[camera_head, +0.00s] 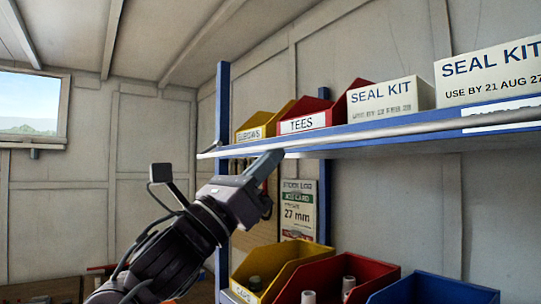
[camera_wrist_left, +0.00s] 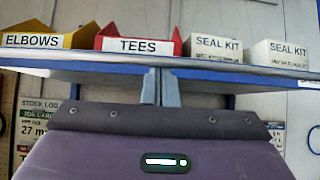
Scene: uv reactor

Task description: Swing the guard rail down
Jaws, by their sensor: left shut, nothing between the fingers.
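The guard rail (camera_head: 420,129) is a thin pale metal bar running along the front of the blue upper shelf (camera_head: 430,145), at about the height of the shelf edge. My left gripper (camera_head: 270,157) is shut and empty. Its fingertips are at the shelf's front edge, near the left part of the rail. In the left wrist view the shut fingers (camera_wrist_left: 161,74) point up at the shelf edge below the TEES bin. I cannot tell whether they touch the rail. My right gripper is not in view.
On the upper shelf stand a yellow elbows bin (camera_head: 262,124), a red TEES bin (camera_head: 303,122) and two SEAL KIT boxes (camera_head: 389,98) (camera_head: 490,74). Yellow, red and blue bins (camera_head: 435,290) stand below. A stock card (camera_head: 298,209) hangs behind my left gripper.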

